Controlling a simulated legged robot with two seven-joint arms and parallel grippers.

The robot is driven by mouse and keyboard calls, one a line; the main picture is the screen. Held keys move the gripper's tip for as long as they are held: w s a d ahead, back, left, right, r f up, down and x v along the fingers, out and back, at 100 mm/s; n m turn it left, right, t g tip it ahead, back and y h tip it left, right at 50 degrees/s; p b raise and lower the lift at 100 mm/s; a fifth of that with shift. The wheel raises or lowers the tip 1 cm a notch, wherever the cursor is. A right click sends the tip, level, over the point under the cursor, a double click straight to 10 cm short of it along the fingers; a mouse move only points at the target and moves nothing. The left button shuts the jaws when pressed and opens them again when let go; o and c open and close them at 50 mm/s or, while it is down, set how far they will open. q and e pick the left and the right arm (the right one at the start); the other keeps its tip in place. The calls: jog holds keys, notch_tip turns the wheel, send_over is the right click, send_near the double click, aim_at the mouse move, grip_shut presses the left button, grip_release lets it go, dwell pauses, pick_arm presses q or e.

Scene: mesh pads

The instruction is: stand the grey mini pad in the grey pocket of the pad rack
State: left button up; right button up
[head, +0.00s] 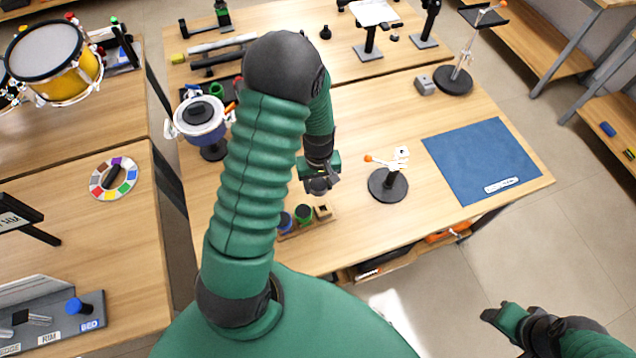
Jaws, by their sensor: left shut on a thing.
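The pad rack (311,229) is a small wooden block on the table, partly hidden behind my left arm. A blue pad (285,220) and a green pad (304,213) stand in it. The pocket at its right end (323,211) looks empty; I cannot make out its colour marking. My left gripper (319,180) points down just above and behind that end. It is shut on the grey mini pad (320,187), a small dark grey round piece, held clear of the rack. My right gripper (496,316) is low at the right, away from the table; its jaw opening is unclear.
A round-based stand (388,186) with an orange-tipped arm is right of the rack. A blue mat (482,160) lies farther right. A drum on a stand (200,122) is left of my arm. The table's front edge runs close before the rack.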

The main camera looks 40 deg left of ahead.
aim_at(321, 195)
pick_arm(q)
jog(key=shift+d+f+b, duration=0.7)
jog(key=shift+d+f, duration=0.05)
jog(key=shift+f, duration=0.3)
jog(key=shift+s+d+f+b, duration=0.1)
jog(key=shift+d+f+b, duration=0.3)
jog(key=shift+d, duration=0.25)
jog(key=shift+s+d+f+b, duration=0.1)
jog(key=shift+d+f+b, duration=0.15)
jog(key=shift+d+b, duration=0.3)
jog(key=shift+f, duration=0.15)
jog(key=a, duration=0.2)
jog(key=shift+w+a+f, duration=0.15)
jog(key=shift+a+f, duration=0.15)
jog(key=shift+f, duration=0.1)
jog(key=shift+a, duration=0.15)
jog(key=shift+d+r+p, duration=0.15)
jog(key=shift+d+r, duration=0.05)
jog(key=shift+d, duration=0.6)
jog(key=shift+d+r+p, duration=0.15)
jog(key=shift+d, duration=0.65)
jog(key=shift+a+f, duration=0.15)
jog(key=shift+a, duration=0.2)
jog(key=shift+a+f, duration=0.1)
jog(key=shift+a, duration=0.45)
pick_arm(e)
jog(key=d+f, duration=0.2)
jog(key=f, duration=0.1)
jog(key=shift+s+f, duration=0.1)
